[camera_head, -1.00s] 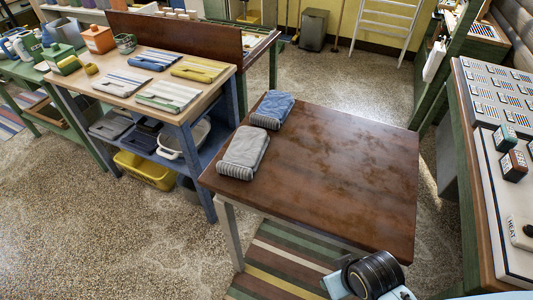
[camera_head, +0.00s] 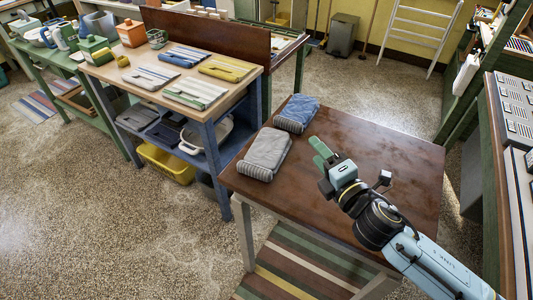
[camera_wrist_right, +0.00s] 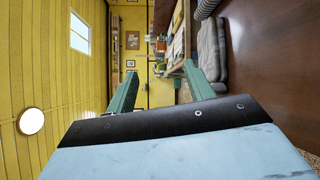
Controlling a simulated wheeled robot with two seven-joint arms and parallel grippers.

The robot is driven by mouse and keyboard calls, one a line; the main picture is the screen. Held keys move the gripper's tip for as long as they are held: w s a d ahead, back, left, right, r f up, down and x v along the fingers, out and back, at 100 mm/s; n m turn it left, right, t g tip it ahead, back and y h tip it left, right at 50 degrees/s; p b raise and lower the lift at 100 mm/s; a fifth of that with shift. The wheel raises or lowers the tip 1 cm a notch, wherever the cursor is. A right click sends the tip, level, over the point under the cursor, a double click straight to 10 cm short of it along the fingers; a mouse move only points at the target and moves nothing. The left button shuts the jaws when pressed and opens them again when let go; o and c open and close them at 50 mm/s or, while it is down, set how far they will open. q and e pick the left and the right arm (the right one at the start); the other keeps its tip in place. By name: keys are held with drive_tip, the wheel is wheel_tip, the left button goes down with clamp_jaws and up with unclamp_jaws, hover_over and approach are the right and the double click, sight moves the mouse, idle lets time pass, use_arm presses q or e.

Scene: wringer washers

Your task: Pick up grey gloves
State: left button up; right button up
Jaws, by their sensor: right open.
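The grey gloves (camera_head: 265,154) lie folded near the left edge of the brown table, with a striped cuff at the front. They also show in the right wrist view (camera_wrist_right: 211,55), at the right of the fingers. A blue folded pair (camera_head: 297,113) lies just behind them. My right gripper (camera_head: 320,151) is to the right of the grey gloves, apart from them and above the table. Its two green fingers (camera_wrist_right: 160,90) stand apart with nothing between them. My left gripper is not in view.
The brown table (camera_head: 375,165) is otherwise bare. A workbench (camera_head: 225,98) with several folded cloths stands to the left, with a yellow bin (camera_head: 167,163) below. A striped rug (camera_head: 290,262) lies under the table. A panel with switches (camera_head: 519,115) is at the right.

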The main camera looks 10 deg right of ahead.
drive_tip(key=w+a+n+g+y, duration=0.1)
drive_tip(key=a+n+g+y, duration=0.15)
drive_tip(key=n+y, duration=0.65)
drive_tip(key=n+g+h, duration=0.3)
drive_tip(key=n+g, duration=0.4)
drive_tip(key=n, duration=0.7)
approach(270, 172)
drive_tip(key=shift+p+x, duration=0.3)
drive_tip(key=shift+x, duration=3.9)
drive_tip(key=shift+c, duration=0.3)
